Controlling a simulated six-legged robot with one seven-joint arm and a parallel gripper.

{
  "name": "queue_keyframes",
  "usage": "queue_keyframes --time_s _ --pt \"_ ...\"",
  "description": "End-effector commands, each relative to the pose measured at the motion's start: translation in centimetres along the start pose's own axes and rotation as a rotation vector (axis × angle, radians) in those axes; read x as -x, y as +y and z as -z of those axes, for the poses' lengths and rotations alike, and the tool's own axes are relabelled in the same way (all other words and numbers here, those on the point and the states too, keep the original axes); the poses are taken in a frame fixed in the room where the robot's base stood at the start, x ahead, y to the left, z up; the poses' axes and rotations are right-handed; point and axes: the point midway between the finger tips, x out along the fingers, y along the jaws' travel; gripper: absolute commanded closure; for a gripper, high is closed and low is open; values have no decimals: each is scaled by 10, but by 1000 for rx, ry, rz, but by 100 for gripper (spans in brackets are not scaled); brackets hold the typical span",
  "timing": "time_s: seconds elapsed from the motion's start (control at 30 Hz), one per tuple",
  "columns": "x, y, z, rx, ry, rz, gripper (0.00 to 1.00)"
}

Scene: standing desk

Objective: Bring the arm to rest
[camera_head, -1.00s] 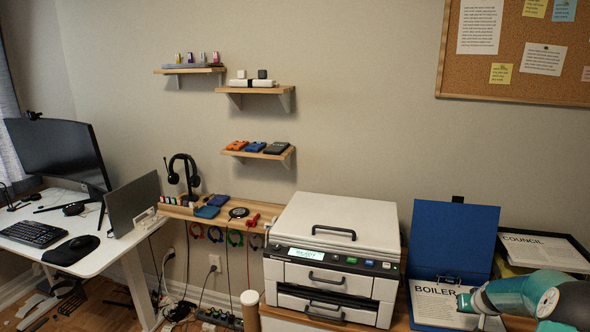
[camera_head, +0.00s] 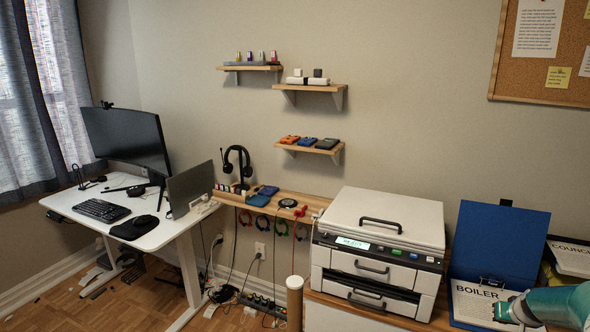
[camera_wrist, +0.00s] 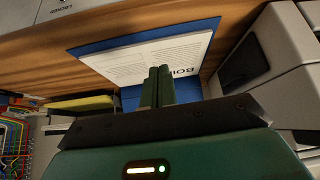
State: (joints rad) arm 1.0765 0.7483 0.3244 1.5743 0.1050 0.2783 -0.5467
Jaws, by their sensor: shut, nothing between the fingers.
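My gripper (camera_head: 506,312) is at the bottom right of the head view, in front of the blue binder's white "BOILER" page (camera_head: 478,303). In the wrist view its two green fingers (camera_wrist: 157,86) are together with nothing between them. Beyond the fingertips lie the white page (camera_wrist: 150,60) and the blue binder (camera_wrist: 88,47). The binder (camera_head: 500,240) stands open in the head view, its cover upright behind the page. Part of my teal arm runs off the right edge of the head view. I cannot tell the exact gap between fingers and page.
A white printer (camera_head: 385,230) stands left of the binder. A second document marked "COUNCIL" (camera_head: 572,258) is at the right. A white desk (camera_head: 150,238) with a monitor (camera_head: 127,140) and keyboard (camera_head: 102,210) is at the left. Wall shelves (camera_head: 310,150) hold small items.

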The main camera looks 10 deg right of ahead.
Motion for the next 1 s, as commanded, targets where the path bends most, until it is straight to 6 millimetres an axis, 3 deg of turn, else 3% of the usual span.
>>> queue_keyframes --time_s 0.27,0.37,0.53,0.8,1.0 --pt "48 -67 21 78 -25 25 100" --pt "74 -100 27 115 -35 36 100" --pt "136 -169 28 188 -56 55 100" --pt "245 -263 -6 277 -83 81 100" --pt "318 -310 -52 320 -92 107 100"
